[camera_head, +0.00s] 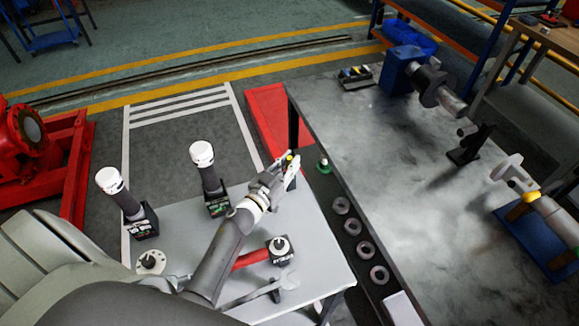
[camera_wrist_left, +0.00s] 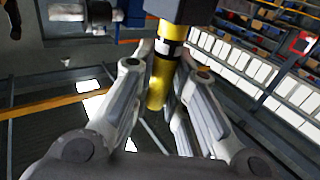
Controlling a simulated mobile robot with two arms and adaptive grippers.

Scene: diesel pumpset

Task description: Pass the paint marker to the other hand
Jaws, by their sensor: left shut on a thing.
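The paint marker (camera_wrist_left: 161,78) is yellow with a black and white band, and a dark block shows at its upper end in the left wrist view. My left gripper (camera_wrist_left: 163,95) is shut on it, with a finger on each side. In the head view my left gripper (camera_head: 289,172) is above the far right corner of the small grey table, close to the big bench's left edge. Only a small yellow bit of the marker (camera_head: 290,157) shows there; the fingers hide most of it. My right gripper is in neither view.
The small grey table (camera_head: 310,240) carries two white-capped dark cylinders (camera_head: 203,155) in stands, a red-handled tool (camera_head: 250,259) and a wrench (camera_head: 262,290). The big bench (camera_head: 400,170) has several dark rings (camera_head: 351,227) along its left edge and a blue vise (camera_head: 400,70). Its middle is clear.

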